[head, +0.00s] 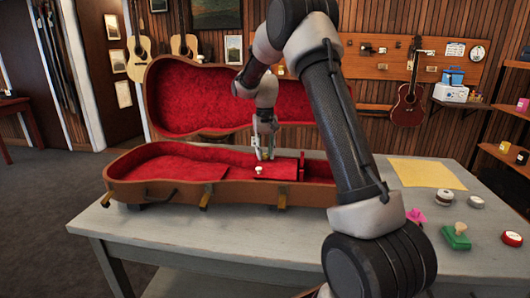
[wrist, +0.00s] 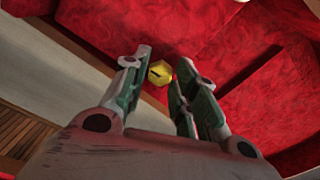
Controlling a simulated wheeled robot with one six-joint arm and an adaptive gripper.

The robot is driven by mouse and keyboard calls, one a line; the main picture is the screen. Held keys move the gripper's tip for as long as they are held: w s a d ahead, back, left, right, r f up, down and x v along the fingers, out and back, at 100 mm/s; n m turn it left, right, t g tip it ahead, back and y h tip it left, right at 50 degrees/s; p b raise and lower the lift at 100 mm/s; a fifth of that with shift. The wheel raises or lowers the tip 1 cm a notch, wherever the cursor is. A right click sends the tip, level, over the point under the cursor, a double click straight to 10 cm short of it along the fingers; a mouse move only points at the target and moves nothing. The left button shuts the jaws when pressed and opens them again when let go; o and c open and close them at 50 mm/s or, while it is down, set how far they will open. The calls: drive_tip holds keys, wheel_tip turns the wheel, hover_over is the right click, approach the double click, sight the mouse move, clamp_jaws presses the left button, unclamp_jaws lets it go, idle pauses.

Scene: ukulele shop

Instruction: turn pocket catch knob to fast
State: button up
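An open instrument case (head: 165,190) with red plush lining lies on the table. A red pocket lid (head: 283,170) is inside its right half, with a small pale knob (head: 258,169) near its left end. My gripper (head: 265,156) points down into the case, just behind that knob. In the wrist view my gripper (wrist: 160,66) is open, its green-padded fingers apart. A yellow faceted knob (wrist: 160,73) with a dark line across its top shows between and just beyond the fingertips. I cannot tell whether a finger touches it. The head view does not clearly show this yellow knob.
The raised case lid (head: 190,100) stands behind my gripper. Latches (head: 205,197) hang on the case's front. A yellow cloth (head: 427,173), a green-based block (head: 456,236), a pink item (head: 416,216) and small round tins (head: 474,202) lie at the table's right.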

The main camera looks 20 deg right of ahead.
drive_tip(key=shift+o, duration=0.7)
wheel_tip(320, 180, up, 12)
idle(0.4)
drive_tip(key=s+a+r+n+t, duration=0.2)
drive_tip(key=s+t, duration=0.2)
drive_tip(key=s, duration=3.5)
drive_tip(key=shift+s+a+r, duration=0.15)
drive_tip(key=shift+r, duration=0.05)
